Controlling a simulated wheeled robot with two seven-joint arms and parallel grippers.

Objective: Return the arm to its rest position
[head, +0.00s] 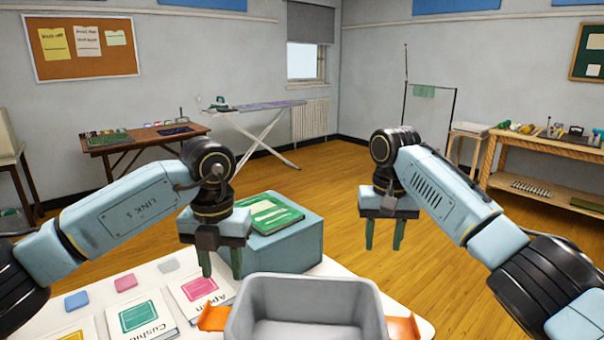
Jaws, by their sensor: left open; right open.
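My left gripper (222,262) points down with its two green fingers apart, above the white table and in front of a teal box. It holds nothing that I can see. My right gripper (384,236) also points down with its fingers apart and empty, to the right of the teal box and beyond the grey bin. Both arms are raised, reaching in from the left and right sides. The arms hide part of the room behind them.
A grey bin (262,292) with orange handles stands at the table's front. Cards marked Apron (190,308) and Cushion (150,335) lie left on the white table (328,268). Wooden floor (318,185) is open beyond.

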